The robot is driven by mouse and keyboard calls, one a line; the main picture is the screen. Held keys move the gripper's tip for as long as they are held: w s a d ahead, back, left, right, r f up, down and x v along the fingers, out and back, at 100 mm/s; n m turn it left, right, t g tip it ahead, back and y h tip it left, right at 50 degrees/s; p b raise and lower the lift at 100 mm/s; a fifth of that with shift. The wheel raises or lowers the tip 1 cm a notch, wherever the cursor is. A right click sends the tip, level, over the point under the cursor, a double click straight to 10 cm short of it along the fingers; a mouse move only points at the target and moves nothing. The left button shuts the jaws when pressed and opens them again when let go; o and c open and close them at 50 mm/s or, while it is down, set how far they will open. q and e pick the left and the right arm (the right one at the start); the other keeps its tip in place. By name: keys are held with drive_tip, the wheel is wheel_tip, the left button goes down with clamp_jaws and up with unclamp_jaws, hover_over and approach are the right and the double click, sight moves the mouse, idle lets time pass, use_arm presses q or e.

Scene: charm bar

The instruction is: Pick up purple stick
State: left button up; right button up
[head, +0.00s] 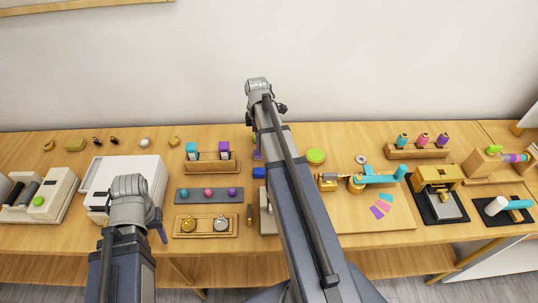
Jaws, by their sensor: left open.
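An upright stick-like piece with a purple top (224,147) stands in a wooden rack (211,168), to the right of a similar teal-topped one (192,149). A sliver of something purple (256,153) shows at the left edge of my right arm, which hides the rest of it. I cannot tell which is the purple stick. My left gripper (158,230) is open in the lower left, in front of the white box and left of the rack. It is apart from both purple things. My right arm crosses the middle of the view; its jaws do not show.
A white box (153,165) stands to the left. Brass tools, colored spools (423,140) and a press (438,176) fill the right.

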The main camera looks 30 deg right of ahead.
use_arm(q)
wheel_tip(320, 180, down, 5)
drive_tip(key=b, duration=0.4)
drive_tip(key=shift+r, duration=0.1)
use_arm(e)
drive_tip(key=f, duration=0.4)
drive_tip(key=shift+s+a+f, duration=0.15)
drive_tip(key=shift+s+f, duration=0.05)
drive_tip(key=shift+f, duration=0.2)
use_arm(q)
drive_tip(key=shift+s+d+r, duration=0.1)
drive_tip(key=shift+s+d, duration=0.05)
drive_tip(key=shift+s, duration=0.2)
use_arm(e)
drive_tip(key=shift+s+r, duration=0.15)
drive_tip(key=shift+s, duration=0.05)
use_arm(q)
drive_tip(key=shift+w, duration=0.1)
use_arm(e)
clamp_jaws()
